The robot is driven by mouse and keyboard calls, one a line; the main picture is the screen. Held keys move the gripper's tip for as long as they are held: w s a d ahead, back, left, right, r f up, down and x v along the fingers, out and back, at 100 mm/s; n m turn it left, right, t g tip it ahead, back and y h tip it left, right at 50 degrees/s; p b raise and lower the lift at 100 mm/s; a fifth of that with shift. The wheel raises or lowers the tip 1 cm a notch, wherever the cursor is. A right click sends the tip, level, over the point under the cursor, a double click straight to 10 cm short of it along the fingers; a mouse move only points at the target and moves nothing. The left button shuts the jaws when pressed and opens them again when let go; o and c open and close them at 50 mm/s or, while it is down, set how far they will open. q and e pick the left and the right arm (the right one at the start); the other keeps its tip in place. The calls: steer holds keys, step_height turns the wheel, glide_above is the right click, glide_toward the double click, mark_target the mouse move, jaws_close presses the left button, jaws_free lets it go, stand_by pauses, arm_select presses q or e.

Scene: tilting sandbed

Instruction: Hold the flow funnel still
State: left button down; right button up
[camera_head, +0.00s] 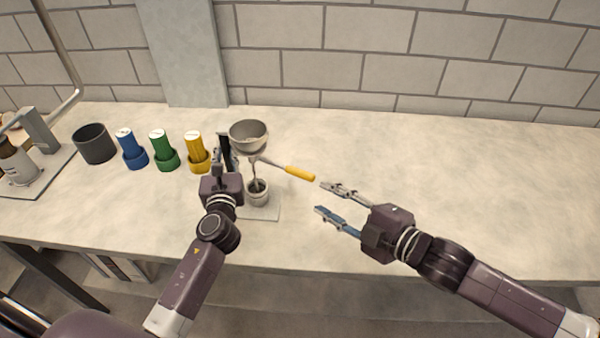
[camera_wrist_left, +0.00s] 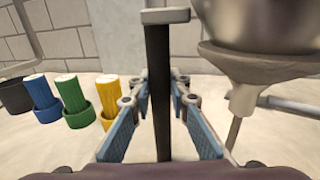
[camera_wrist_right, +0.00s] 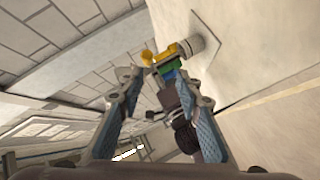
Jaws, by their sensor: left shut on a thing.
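The flow funnel (camera_head: 249,137) is a grey metal bowl with a spout, held on a dark upright post above a small grey cup (camera_head: 257,196). In the left wrist view the funnel (camera_wrist_left: 262,30) is at the upper right, and the dark post (camera_wrist_left: 159,95) stands between the fingers. My left gripper (camera_head: 224,158) is shut on this post, just left of the funnel's spout. A lever with a yellow handle (camera_head: 299,173) sticks out to the right below the bowl. My right gripper (camera_head: 324,198) is open and empty, right of the cup and near the yellow handle.
Blue (camera_head: 132,150), green (camera_head: 163,151) and yellow (camera_head: 197,152) ribbed cylinders in matching holders stand left of the funnel, with a dark grey cup (camera_head: 95,144) beyond them. The table (camera_head: 450,170) is clear to the right.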

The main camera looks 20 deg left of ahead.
mark_target(307, 178)
steer(key=shift+y, duration=0.3)
steer(key=x, duration=0.3)
steer(key=w+r+x, duration=0.1)
steer(key=x, duration=0.6)
steer(key=shift+w+a+r, duration=0.1)
steer(key=shift+w+r, duration=0.05)
steer(key=shift+w, duration=0.35)
jaws_close()
steer(key=shift+s, duration=0.1)
